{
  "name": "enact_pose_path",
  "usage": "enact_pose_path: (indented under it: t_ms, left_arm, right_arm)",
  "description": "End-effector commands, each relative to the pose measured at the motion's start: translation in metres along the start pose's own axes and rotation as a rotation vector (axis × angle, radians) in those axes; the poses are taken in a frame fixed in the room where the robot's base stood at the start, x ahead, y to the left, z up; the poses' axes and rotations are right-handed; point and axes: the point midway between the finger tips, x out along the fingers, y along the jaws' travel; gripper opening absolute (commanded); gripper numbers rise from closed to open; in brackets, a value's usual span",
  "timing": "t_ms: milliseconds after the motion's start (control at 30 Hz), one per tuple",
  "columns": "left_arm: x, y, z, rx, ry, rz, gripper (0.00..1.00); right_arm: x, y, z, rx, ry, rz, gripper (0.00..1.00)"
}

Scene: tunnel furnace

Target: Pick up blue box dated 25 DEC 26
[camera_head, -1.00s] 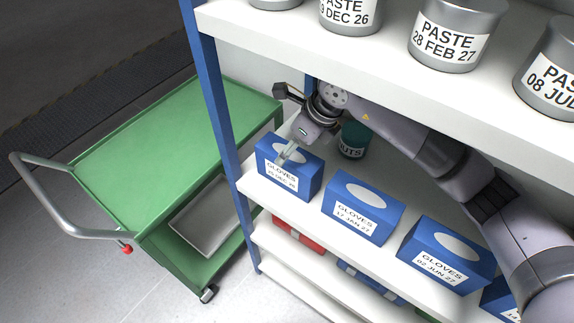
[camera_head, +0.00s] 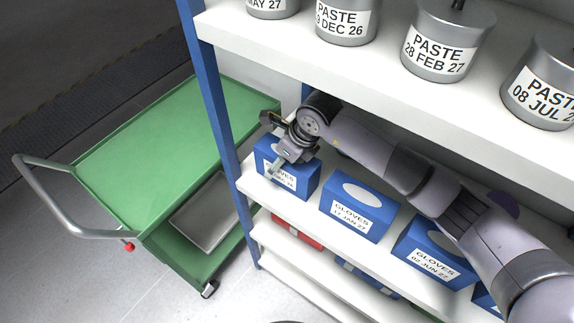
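The leftmost blue gloves box (camera_head: 306,184) stands on the middle shelf beside the blue post. Its label is partly covered; the date seems to end in DEC 26. My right gripper (camera_head: 275,169) reaches in from the right over this box, with its finger parts pointing down in front of the upper front face and label. I cannot tell whether the fingers are open, shut or touching the box. The box rests on the shelf. My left gripper is not in view.
Blue gloves boxes dated 17 JAN 27 (camera_head: 355,209) and 02 JUN 27 (camera_head: 434,256) stand to the right. Grey paste cans (camera_head: 443,45) fill the shelf (camera_head: 330,70) above. Red (camera_head: 297,232) and blue items lie below. A green cart (camera_head: 150,150) stands left of the blue post (camera_head: 222,120).

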Motion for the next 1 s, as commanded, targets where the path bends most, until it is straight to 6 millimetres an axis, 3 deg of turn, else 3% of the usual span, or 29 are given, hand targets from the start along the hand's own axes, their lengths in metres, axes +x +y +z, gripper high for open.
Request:
enact_pose_path:
  t_ms: [800,1000]
  left_arm:
    - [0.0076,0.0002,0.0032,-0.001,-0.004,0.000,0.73]
    - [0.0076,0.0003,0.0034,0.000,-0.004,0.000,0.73]
  right_arm:
    - [0.0041,-0.0003,-0.0019,0.000,0.000,0.000,0.73]
    - [0.0041,-0.0002,-0.0019,0.000,0.000,0.000,0.61]
